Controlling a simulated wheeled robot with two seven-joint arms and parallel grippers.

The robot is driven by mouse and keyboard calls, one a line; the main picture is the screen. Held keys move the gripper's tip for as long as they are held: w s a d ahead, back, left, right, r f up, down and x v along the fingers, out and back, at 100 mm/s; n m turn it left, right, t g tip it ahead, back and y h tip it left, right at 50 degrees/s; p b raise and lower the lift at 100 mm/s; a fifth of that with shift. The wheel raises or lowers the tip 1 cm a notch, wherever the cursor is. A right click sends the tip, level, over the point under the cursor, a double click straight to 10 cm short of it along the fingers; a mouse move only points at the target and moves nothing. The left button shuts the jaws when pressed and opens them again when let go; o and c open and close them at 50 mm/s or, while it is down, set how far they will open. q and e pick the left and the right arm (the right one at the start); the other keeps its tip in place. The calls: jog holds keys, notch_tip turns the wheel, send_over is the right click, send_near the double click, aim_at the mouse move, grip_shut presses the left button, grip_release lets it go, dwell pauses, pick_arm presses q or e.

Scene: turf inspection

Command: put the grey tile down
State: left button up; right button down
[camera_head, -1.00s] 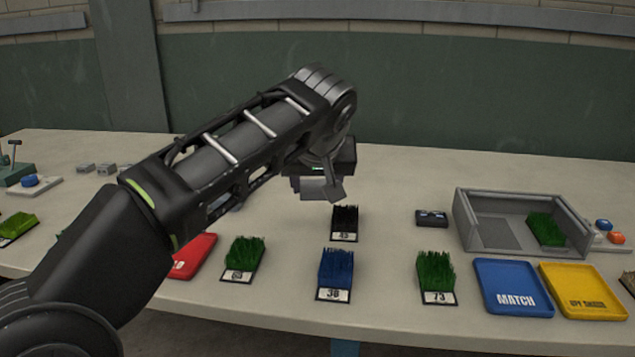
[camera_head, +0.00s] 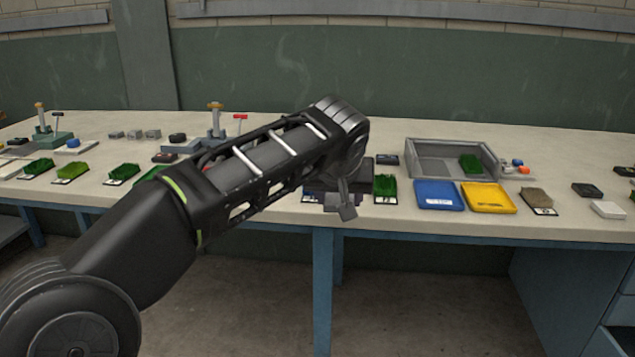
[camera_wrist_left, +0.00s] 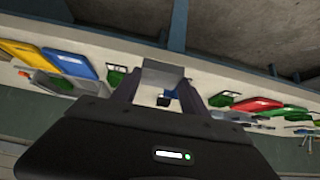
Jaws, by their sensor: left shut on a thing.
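My left gripper (camera_head: 343,190) comes in from the left and is shut on the grey tile (camera_head: 347,212), a small flat grey plate. The tile hangs tilted below the jaws and overlaps the table's front edge in the head view; I cannot tell its height. In the left wrist view the tile (camera_wrist_left: 163,72) spans the tips of the two fingers. The grey open tray (camera_head: 497,176) stands on the table to the right of the gripper, with a green turf piece (camera_head: 470,163) inside. My right gripper is not in view.
A blue tray (camera_head: 439,196) and a yellow tray (camera_head: 489,198) lie in front of the grey tray. A green turf sample (camera_head: 385,187) stands just right of the gripper. More samples lie left and right. Bare table (camera_head: 560,165) shows at the back right.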

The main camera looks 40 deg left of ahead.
pick_arm(q)
jog(key=d+f+m+t+h, duration=0.1)
jog(key=d+f+m+h, duration=0.3)
jog(key=d+f, duration=1.3)
notch_tip(320, 180, down, 4)
jog(key=shift+w+r+m, duration=0.25)
jog(key=shift+w+m, duration=0.2)
jog(key=shift+m, duration=0.55)
